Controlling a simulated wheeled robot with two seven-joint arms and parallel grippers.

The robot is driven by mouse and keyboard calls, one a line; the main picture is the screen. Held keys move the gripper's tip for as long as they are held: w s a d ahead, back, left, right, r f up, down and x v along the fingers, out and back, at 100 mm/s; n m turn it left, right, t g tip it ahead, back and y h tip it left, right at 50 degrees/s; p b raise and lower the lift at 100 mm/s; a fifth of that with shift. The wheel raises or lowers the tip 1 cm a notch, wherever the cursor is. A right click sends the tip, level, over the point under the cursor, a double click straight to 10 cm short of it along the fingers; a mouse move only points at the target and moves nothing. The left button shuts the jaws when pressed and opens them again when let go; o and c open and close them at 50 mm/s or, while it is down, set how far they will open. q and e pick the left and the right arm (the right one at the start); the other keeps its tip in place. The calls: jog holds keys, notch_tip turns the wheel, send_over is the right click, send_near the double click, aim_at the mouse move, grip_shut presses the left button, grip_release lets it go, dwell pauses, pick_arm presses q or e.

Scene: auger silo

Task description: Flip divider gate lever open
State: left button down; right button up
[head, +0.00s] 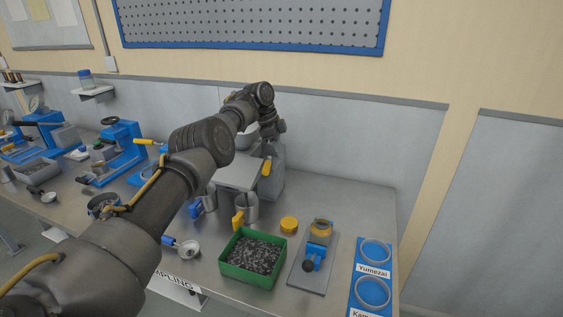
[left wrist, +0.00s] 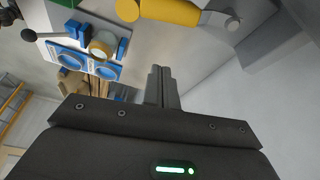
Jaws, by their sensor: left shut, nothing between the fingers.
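A yellow handle (head: 266,167), which looks like the divider gate lever, hangs at a slant on the front of a grey housing (head: 273,182) beside a flat grey tray top (head: 238,173). In the left wrist view the yellow lever (left wrist: 172,12) lies across the top and ends at a round grey pivot. My left gripper (head: 275,138) is above the lever at the back of the bench, partly hidden by its own wrist. In the left wrist view my left gripper's fingers (left wrist: 160,76) are together and empty, apart from the lever. My right gripper is not in view.
Blue ring holders (head: 373,289) are at right. Blue machines (head: 122,155) stand at left.

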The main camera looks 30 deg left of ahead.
pick_arm(q)
jog(key=v, duration=0.5)
jog(key=shift+s+a+r, duration=0.1)
jog(key=shift+s+a, duration=0.1)
jog(key=shift+a, duration=0.05)
